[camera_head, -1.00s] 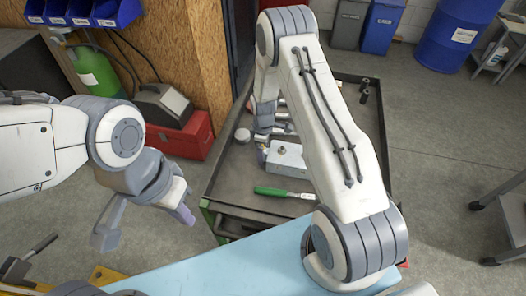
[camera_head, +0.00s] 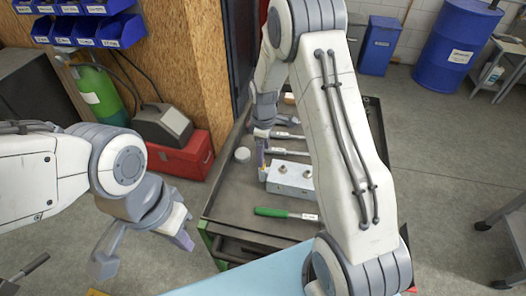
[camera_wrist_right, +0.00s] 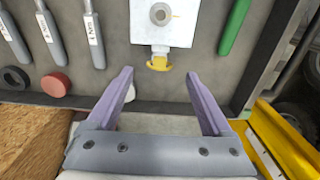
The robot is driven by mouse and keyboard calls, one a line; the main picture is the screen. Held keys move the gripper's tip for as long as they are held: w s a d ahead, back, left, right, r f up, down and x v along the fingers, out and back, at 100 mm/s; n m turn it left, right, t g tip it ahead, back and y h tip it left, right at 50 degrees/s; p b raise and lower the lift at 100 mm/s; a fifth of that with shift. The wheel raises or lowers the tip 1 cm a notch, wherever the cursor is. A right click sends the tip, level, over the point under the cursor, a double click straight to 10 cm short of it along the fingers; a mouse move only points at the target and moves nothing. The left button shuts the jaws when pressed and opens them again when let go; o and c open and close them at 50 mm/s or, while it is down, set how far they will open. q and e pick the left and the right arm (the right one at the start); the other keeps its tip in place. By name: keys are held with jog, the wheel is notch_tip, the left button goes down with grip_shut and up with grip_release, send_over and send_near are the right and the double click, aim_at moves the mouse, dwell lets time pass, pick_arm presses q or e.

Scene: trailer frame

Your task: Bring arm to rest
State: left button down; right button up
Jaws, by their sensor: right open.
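My right gripper (camera_wrist_right: 160,100) is open in the right wrist view, its two purple fingers spread with nothing between them. In the head view the right arm reaches over the tool cart (camera_head: 230,188), and its gripper is partly hidden near the metal box (camera_head: 290,180). In the wrist view the box (camera_wrist_right: 162,28) lies beyond the fingertips, with a yellow fitting (camera_wrist_right: 159,63) facing them. My left gripper (camera_head: 142,248) hangs at the left of the cart, fingers apart and empty.
A green-handled tool (camera_head: 270,212) and several wrenches (camera_wrist_right: 50,35) lie on the cart. A red cap (camera_wrist_right: 55,85) and a black ring (camera_wrist_right: 16,79) lie near its edge. A red toolbox (camera_head: 185,158) stands left of the cart. A blue barrel (camera_head: 455,45) stands at the back right.

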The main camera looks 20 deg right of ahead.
jog(key=s+a+r+m, duration=0.2)
jog(key=s+a+r, duration=1)
jog(key=a+r, duration=0.1)
jog(key=s+a+r+m, duration=0.1)
jog(key=s+r, duration=0.1)
jog(key=s, duration=0.6)
jog(key=s+a+r+m+y, duration=0.1)
jog(key=s+a+r, duration=0.1)
jog(key=s, duration=0.7)
jog(key=shift+r, duration=0.5)
